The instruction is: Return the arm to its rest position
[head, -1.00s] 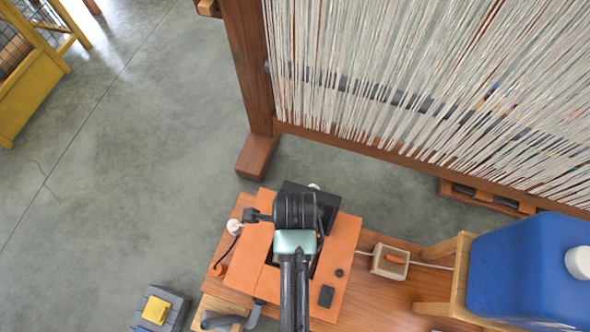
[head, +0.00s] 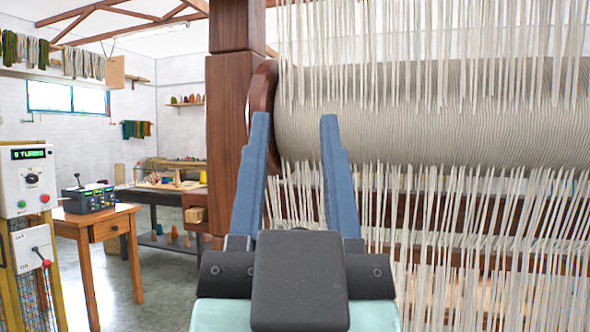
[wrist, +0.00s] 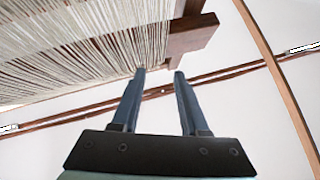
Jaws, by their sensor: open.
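My gripper (head: 294,125) stands upright in the lower middle of the head view. Its two blue fingers are wide apart with nothing between them. In the wrist view my gripper (wrist: 159,75) also shows open and empty, with its fingers pointing up toward the roof and the top of the loom. In the head view the loom's wooden post (head: 232,120) and roller are seen behind the fingers. I cannot tell how far the fingers are from the loom.
The loom's pale warp threads (head: 450,220) fill the right side. At left are a control panel (head: 32,180) and a wooden table (head: 98,222) with a black device (head: 88,198). A dark workbench (head: 165,215) stands further back. Some floor (head: 150,280) is clear between them.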

